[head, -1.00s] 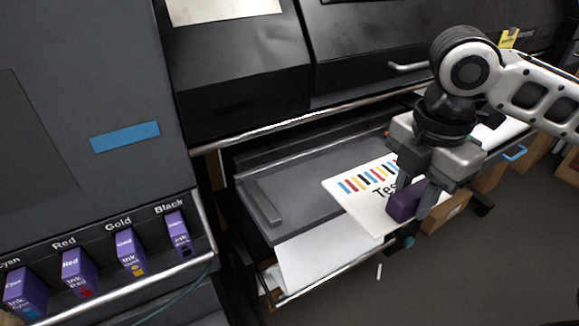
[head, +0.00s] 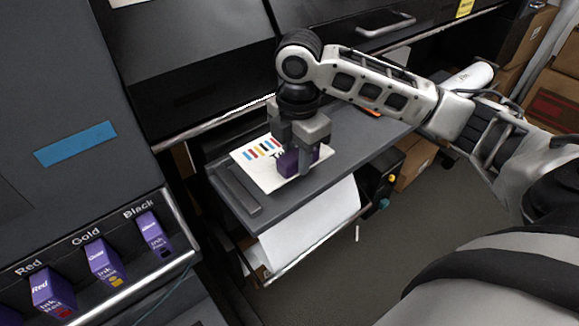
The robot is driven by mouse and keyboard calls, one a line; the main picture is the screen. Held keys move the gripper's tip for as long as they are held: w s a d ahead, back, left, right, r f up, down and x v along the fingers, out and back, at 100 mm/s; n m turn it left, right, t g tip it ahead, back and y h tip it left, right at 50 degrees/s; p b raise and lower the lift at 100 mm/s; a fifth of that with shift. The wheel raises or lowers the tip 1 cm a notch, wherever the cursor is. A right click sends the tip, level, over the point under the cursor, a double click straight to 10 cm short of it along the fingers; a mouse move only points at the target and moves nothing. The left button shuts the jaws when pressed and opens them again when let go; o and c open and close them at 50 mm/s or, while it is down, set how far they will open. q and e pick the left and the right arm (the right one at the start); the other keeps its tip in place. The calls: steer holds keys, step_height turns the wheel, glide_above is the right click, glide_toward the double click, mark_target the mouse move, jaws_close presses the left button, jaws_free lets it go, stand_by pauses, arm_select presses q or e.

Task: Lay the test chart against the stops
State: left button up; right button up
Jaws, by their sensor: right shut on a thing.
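The test chart (head: 248,163), a white sheet with coloured bars and partly covered lettering, is over the left part of the grey shelf (head: 350,157) in the head view. A purple block (head: 287,162) stands on the chart. My right gripper (head: 300,163) is shut on this block, pointing down, and covers the chart's right part. A raised dark bar (head: 236,190), which looks like one of the stops, runs along the shelf's left end, close to the chart's left edge. I cannot tell whether they touch or whether the chart lies flat. My left gripper is out of view.
The printer's dark body and front rail (head: 215,122) rise behind the shelf. White paper (head: 312,225) hangs below the shelf's front edge. Purple ink cartridges (head: 104,262) sit in a rack at left. The shelf's right part is mostly clear. Cardboard boxes (head: 415,163) stand at right.

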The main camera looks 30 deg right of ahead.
mark_target(290, 183)
steer(key=shift+w+a+f, duration=0.2)
steer(key=shift+w+f, duration=0.25)
steer(key=shift+f, duration=0.15)
steer(key=f, duration=0.3)
steer(key=shift+w+a+f, duration=0.1)
steer(key=shift+w+a, duration=0.05)
steer(key=shift+w, duration=0.1)
steer(key=shift+f, duration=0.25)
steer(key=shift+f, duration=0.15)
steer(key=o, duration=1)
